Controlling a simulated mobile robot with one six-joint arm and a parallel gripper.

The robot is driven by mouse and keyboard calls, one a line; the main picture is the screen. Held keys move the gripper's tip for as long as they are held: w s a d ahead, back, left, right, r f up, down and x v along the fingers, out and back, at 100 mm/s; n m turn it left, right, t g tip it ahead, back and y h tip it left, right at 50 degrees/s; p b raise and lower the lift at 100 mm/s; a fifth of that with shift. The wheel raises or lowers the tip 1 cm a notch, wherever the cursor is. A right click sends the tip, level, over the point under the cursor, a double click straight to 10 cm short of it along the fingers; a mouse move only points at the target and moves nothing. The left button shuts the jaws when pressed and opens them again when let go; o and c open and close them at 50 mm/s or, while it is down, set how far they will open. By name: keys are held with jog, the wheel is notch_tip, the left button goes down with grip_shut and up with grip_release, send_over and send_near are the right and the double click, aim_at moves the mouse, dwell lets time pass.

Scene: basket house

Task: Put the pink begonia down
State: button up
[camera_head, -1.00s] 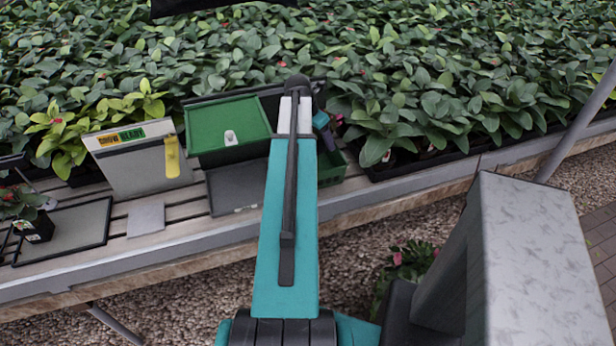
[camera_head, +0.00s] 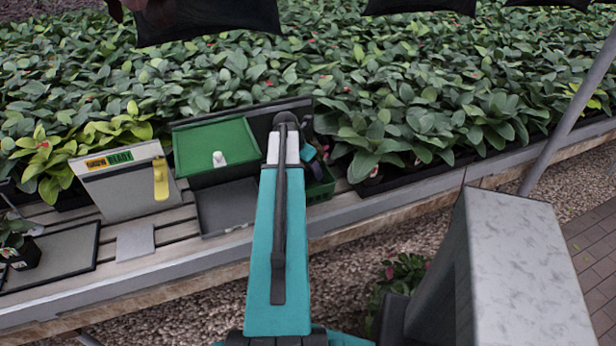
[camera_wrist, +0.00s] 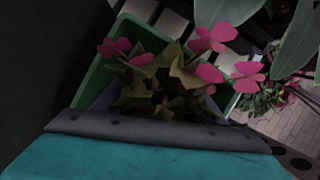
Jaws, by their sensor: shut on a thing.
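The pink begonia (camera_wrist: 172,78), with pink flowers and yellowish-green leaves, fills the middle of the wrist view. My gripper (camera_wrist: 165,128) shows as a dark bar and teal body along the bottom of that view, shut on the begonia's pot. The pot is mostly hidden; only a greyish rim shows beside the leaves. A green crate (camera_wrist: 97,75) shows behind the plant. In the head view the green crate (camera_head: 322,188) stands on the bench beside the end of my arm, which hides the begonia. Whether the pot touches the crate, I cannot tell.
Dense potted plants (camera_head: 420,100) line the back. Another pink-flowered plant (camera_head: 400,275) is below the bench's front edge.

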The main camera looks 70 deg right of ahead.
jog(key=shift+f, duration=0.4)
jog(key=shift+f+p, duration=0.4)
jog(key=shift+f, duration=1.5)
jog(key=o, duration=1.2)
jog(key=shift+f, duration=0.1)
jog(key=shift+o, duration=0.2)
jog(key=shift+b+v, duration=0.95)
jog(key=shift+v, duration=5.15)
